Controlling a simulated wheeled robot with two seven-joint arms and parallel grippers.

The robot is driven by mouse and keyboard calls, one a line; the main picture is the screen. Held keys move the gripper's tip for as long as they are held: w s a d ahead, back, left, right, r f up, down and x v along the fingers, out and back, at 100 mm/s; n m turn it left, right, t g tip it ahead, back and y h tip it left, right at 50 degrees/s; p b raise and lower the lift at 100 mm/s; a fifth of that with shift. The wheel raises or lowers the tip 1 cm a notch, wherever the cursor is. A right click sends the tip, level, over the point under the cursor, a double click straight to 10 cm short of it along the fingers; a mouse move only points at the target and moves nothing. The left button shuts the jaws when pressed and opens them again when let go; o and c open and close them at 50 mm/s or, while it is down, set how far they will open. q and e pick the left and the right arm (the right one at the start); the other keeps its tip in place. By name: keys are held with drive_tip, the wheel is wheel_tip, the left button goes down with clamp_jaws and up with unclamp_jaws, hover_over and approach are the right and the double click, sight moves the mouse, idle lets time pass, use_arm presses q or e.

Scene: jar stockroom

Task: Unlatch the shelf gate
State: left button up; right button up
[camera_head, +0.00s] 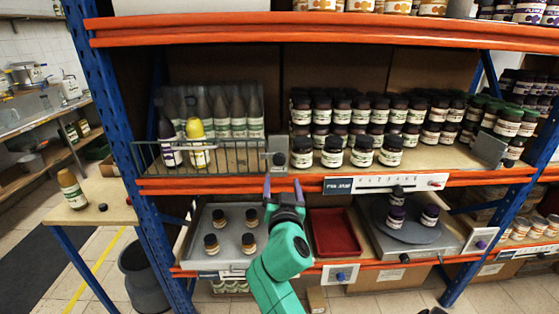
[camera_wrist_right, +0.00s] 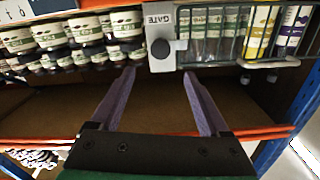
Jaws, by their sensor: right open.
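The wire shelf gate (camera_head: 225,157) runs across the front of the bottles at the left of the middle shelf. A grey latch plate with a round dark knob (camera_head: 279,158) stands at its right end. In the right wrist view the latch knob (camera_wrist_right: 161,48) is on a light plate marked GATE, and the gate wires (camera_wrist_right: 245,64) run to the right of it. The gate looks closed. My right gripper (camera_head: 283,184) is open and empty, just below and in front of the latch; its fingertips (camera_wrist_right: 160,72) point toward the plate, apart from the knob. My left gripper is not in view.
Bottles, one yellow (camera_head: 196,142), stand behind the gate. Dark jars (camera_head: 333,152) stand in rows right of the latch. An orange shelf beam (camera_head: 220,184) runs beneath. Below are a grey tray of jars (camera_head: 244,268), a red tray (camera_head: 336,234) and a scale (camera_head: 412,236).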

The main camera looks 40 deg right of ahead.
sight(280, 161)
drive_tip(key=p+x, duration=0.2)
drive_tip(key=x, duration=1)
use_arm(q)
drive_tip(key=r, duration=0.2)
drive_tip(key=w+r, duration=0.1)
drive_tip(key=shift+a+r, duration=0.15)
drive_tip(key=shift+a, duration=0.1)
use_arm(e)
drive_tip(key=shift+s, duration=0.1)
clamp_jaws()
